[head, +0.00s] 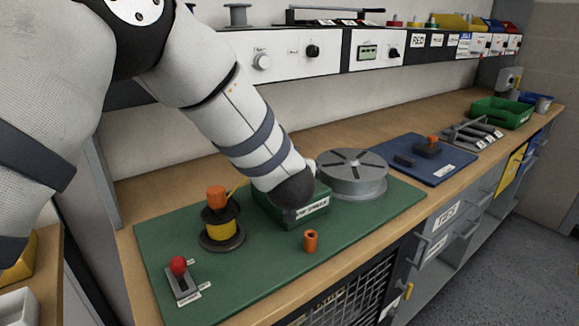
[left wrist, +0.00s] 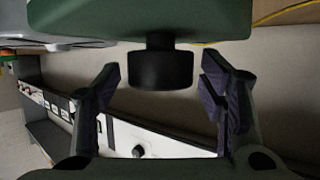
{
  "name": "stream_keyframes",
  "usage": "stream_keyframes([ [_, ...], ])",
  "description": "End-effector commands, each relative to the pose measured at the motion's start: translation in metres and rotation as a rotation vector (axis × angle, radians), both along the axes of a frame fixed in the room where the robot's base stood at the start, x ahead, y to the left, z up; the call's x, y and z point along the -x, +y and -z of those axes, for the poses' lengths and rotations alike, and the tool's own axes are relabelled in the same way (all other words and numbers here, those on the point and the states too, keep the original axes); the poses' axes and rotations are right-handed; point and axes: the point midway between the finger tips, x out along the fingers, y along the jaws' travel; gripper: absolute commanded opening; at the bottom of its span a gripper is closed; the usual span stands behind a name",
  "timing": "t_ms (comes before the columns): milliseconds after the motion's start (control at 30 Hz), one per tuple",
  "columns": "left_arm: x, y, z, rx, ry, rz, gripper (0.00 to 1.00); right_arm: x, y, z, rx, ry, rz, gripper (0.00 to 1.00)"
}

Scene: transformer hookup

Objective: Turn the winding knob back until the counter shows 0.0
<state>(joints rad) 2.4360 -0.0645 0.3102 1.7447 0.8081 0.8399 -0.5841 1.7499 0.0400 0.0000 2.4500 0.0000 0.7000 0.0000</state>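The black winding knob (left wrist: 161,70) sticks out of a green box (left wrist: 100,17) in the left wrist view. My left gripper (left wrist: 162,78) is open, with one finger on each side of the knob and a visible gap on both sides. In the head view my left arm reaches over the green box (head: 310,208) on the green mat (head: 215,275). The dark joint of the arm covers part of the box, and the knob and left fingers are hidden there. I cannot make out a counter reading on the box. My right gripper is in neither view.
A yellow spool (head: 220,228) with an orange top, a red-knobbed lever (head: 180,275), an orange cylinder (head: 310,241) and a grey slotted disc (head: 352,175) stand around the box. A blue mat (head: 420,158) lies to the right. White instrument panels (head: 285,55) line the back.

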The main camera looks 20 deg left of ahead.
Motion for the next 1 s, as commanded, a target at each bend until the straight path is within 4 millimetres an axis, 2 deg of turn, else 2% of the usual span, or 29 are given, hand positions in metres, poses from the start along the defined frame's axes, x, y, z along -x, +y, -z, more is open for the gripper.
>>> stream_keyframes([
  [267, 0.005, -0.002, -0.002, -0.001, 0.000, 0.002, 0.64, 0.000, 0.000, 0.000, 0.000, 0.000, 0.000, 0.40],
  [367, 0.022, -0.007, -0.011, -0.004, -0.002, 0.003, 0.64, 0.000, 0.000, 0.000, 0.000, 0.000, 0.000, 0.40],
  [600, 0.079, -0.023, -0.036, -0.002, -0.003, 0.003, 0.64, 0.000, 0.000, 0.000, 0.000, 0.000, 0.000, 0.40],
  [700, 0.095, -0.028, -0.042, -0.001, -0.001, 0.001, 0.64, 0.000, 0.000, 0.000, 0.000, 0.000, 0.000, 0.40],
  [833, 0.106, -0.030, -0.046, -0.002, 0.000, 0.001, 0.64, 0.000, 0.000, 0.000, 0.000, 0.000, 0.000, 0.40],
  [1000, 0.107, -0.031, -0.046, -0.001, 0.000, -0.001, 0.64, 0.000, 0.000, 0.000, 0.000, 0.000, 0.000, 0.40],
])
